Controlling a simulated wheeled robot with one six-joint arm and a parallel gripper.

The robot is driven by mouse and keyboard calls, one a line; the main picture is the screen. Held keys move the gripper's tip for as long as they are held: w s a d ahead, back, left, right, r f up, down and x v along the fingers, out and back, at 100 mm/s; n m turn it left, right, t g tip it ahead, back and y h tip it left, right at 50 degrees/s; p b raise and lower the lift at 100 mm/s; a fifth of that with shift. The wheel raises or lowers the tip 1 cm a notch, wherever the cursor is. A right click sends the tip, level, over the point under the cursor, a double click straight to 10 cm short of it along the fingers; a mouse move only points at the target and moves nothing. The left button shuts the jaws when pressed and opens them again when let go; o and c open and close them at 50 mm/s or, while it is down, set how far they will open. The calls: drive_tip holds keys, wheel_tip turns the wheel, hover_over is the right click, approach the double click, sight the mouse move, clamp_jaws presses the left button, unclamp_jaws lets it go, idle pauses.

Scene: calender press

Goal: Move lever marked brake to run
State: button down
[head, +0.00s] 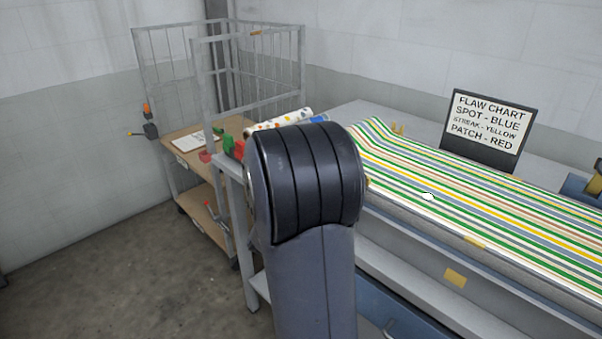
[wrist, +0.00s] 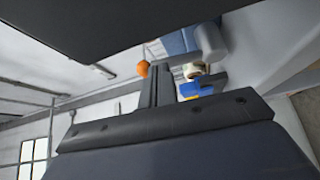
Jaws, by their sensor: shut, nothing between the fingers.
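No lever with a readable brake or run mark shows in either view. In the wrist view an orange ball (wrist: 143,68) shows just left of the fingertips of my gripper (wrist: 160,72); I cannot tell what it belongs to or whether they touch. My gripper is shut and empty. In the head view my own arm stands in the middle and hides my gripper and part of the table's left end. A small dark box with an orange top (head: 150,118) and a yellow-tipped rod is at the left, by the wall.
The table carries striped cloth (head: 450,205) and a flaw chart sign (head: 490,125). A wire-sided cart (head: 205,148) stands behind its left end. Red and green blocks (head: 228,144) sit near that end. Bare floor (head: 120,270) lies at the left front.

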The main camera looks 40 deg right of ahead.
drive_tip(key=w+n+p, duration=0.1)
drive_tip(key=p, duration=0.3)
drive_tip(key=w+r+n+g+y+p, duration=0.1)
drive_tip(key=n+p, duration=0.1)
drive_tip(key=p, duration=0.3)
drive_tip(key=shift+w+a+r+g+y+p, duration=0.1)
drive_tip(key=shift+w+r+g+y+p, duration=0.1)
drive_tip(key=shift+r+g+y+p, duration=0.1)
drive_tip(key=n+p, duration=0.1)
drive_tip(key=p, duration=0.1)
drive_tip(key=w+g+p, duration=0.1)
drive_tip(key=p, duration=0.2)
drive_tip(key=shift+w+a+f+n+y, duration=0.1)
drive_tip(key=shift+w+f+n+y, duration=0.15)
drive_tip(key=shift+n+y, duration=0.15)
drive_tip(key=shift+f, duration=0.3)
